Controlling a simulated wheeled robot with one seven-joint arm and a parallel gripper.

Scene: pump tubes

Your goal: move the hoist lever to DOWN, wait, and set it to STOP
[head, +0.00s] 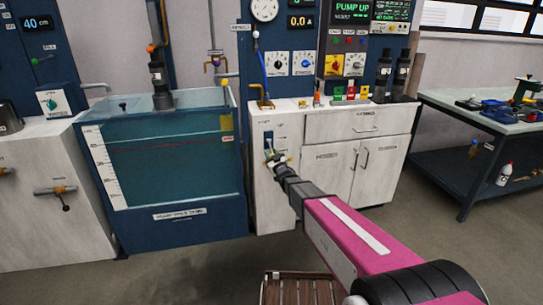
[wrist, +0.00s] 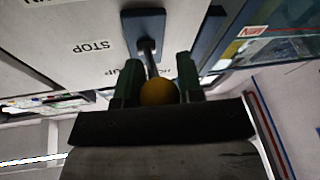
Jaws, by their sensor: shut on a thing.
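The hoist lever is on the white cabinet front, on a blue plate (head: 268,143); in the wrist view its yellow ball knob (wrist: 158,92) sits between the two dark green fingers of my gripper (wrist: 156,82). My gripper (head: 274,158) is shut on the knob. The lever's metal shaft (wrist: 149,62) runs from the knob to the blue plate (wrist: 143,25). A STOP label (wrist: 91,47) reads upside down beside the plate in the wrist view. Which mark the lever stands at, I cannot tell for sure.
A water tank (head: 165,155) with a blue frame stands left of the cabinet. The control panel above shows a PUMP UP display (head: 352,10). A workbench (head: 485,115) stands at the right. A slatted wooden stool (head: 290,290) is on the floor near my arm.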

